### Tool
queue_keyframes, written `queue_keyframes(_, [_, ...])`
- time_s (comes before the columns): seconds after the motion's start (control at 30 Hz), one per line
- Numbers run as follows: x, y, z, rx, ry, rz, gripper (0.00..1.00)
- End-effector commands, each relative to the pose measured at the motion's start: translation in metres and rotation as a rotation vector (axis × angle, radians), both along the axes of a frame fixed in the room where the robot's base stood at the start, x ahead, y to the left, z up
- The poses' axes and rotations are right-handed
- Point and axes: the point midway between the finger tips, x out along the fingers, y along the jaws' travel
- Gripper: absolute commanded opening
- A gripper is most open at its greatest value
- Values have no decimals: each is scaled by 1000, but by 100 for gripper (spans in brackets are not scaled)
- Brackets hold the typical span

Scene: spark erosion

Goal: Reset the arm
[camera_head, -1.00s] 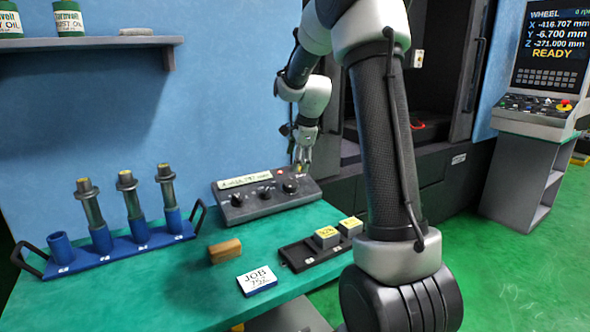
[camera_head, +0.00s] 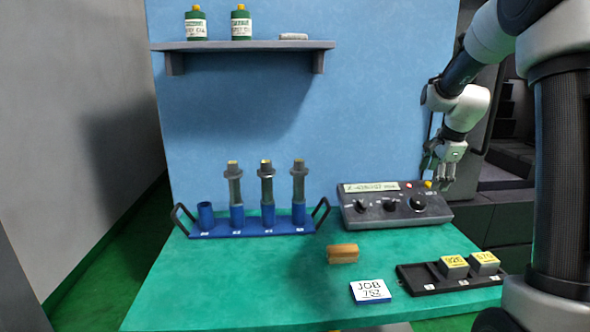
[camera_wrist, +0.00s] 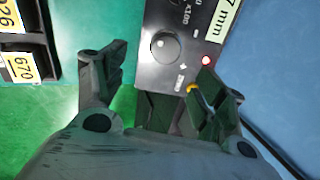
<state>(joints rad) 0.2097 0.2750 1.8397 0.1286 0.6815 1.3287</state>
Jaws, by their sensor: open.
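My gripper (camera_head: 446,172) hangs at the end of my arm, at the right end of the grey control box (camera_head: 350,217), by its red and yellow buttons. The box (camera_wrist: 150,72) shows beyond the fingers, with a knob, a lit red lamp (camera_wrist: 206,61) and a yellow button (camera_wrist: 192,88) close to the right finger. I cannot tell whether that finger touches the box.
On the green table (camera_head: 240,290) stand a blue rack (camera_head: 250,232) with several holders, a wooden block (camera_head: 342,253), a JOB 752 card (camera_head: 370,291) and a black tray (camera_head: 420,281) with two labelled blocks. A shelf (camera_head: 240,45) with bottles is above. The table's front left is clear.

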Motion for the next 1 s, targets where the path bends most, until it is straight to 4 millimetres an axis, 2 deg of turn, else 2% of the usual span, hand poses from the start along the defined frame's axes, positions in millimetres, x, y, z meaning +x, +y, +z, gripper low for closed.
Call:
queue_keyframes(0.1, [-31, 5, -23, -63, 91, 243, 71])
queue_keyframes(0.2, [-69, 13, -25, -114, 146, 470, 71])
queue_keyframes(0.27, [-95, 20, -20, -145, 169, 615, 71])
queue_keyframes(0.5, [-209, 55, 15, -274, 194, 1163, 71])
queue_keyframes(0.7, [-303, 79, 35, -404, 150, 1471, 71])
queue_keyframes(0.83, [-338, 88, 41, -480, 92, 1506, 71])
queue_keyframes(1.0, [-350, 96, 57, -564, 7, 1509, 71])
